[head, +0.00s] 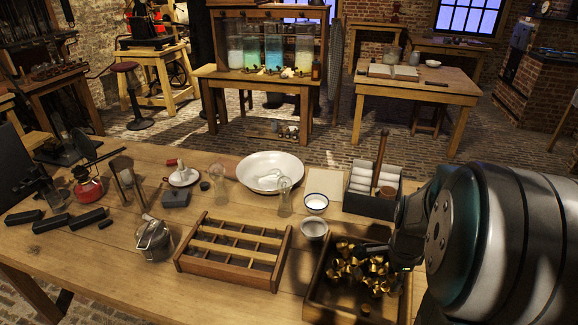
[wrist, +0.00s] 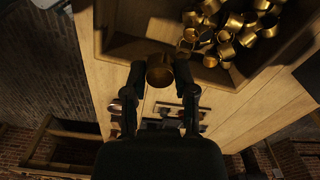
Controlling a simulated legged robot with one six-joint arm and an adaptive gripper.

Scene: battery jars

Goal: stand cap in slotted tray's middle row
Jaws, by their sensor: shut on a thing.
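In the wrist view, my gripper (wrist: 160,66) is shut on a brass cap (wrist: 160,75), its two dark fingers at either side of it. The cap is held near the edge of a wooden bin (wrist: 212,73) that holds several loose brass caps (wrist: 237,28). In the head view, my gripper (head: 376,247) is over the bin (head: 317,275) at the right; the held cap cannot be made out from the loose ones there. The slotted tray (head: 222,276) is a wooden frame with slots between pale bars, on the table left of the bin. No cap shows in its slots.
A box of white rolls (head: 360,179) is behind the bin. A metal pot (head: 153,240) stands left of the tray. The table's front left is clear.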

